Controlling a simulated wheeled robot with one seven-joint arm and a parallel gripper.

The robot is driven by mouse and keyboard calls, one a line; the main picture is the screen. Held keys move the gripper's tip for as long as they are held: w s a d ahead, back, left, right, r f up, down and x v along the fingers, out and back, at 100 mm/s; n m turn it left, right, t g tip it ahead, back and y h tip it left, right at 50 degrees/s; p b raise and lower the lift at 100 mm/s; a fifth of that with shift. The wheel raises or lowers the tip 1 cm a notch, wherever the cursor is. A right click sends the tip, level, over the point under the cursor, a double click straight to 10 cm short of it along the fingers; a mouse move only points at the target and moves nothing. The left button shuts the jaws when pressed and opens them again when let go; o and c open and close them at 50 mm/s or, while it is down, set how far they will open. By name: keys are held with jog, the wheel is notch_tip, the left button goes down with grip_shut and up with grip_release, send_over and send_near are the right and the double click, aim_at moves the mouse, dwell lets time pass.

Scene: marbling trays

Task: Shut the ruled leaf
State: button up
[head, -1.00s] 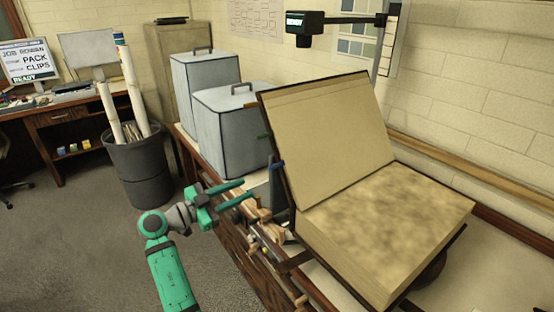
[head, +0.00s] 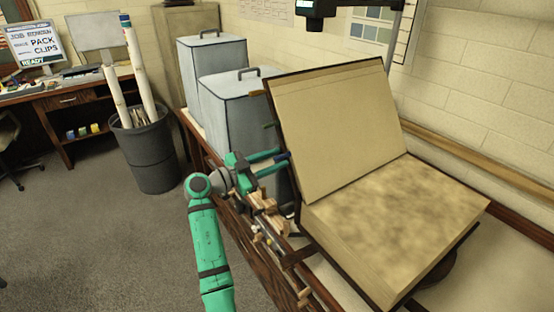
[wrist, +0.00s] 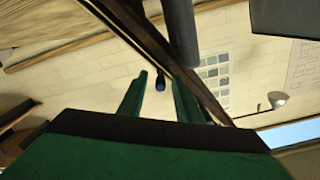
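The raised leaf (head: 335,130), tan with a ruled line near its top edge, stands tilted up from the big open book (head: 395,225). Its left edge carries small orange (head: 257,93) and green (head: 268,125) tabs. My gripper (head: 283,160) is open at the lower left edge of the leaf. In the wrist view a dark blue tab (wrist: 160,82) shows between my two spread fingers (wrist: 158,95). I cannot tell whether the fingers touch it. The leaf's dark edge (wrist: 165,50) runs diagonally past the fingers.
Two grey covered boxes (head: 237,110) stand behind my gripper, left of the book. Wooden clutter (head: 265,225) lies along the bench's front edge. A dark lamp-like head (head: 315,8) hangs above the leaf. A bin with rolls (head: 148,152) stands on the open floor at left.

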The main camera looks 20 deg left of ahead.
jog(key=shift+w+d, duration=0.25)
jog(key=shift+w, duration=0.15)
grip_shut()
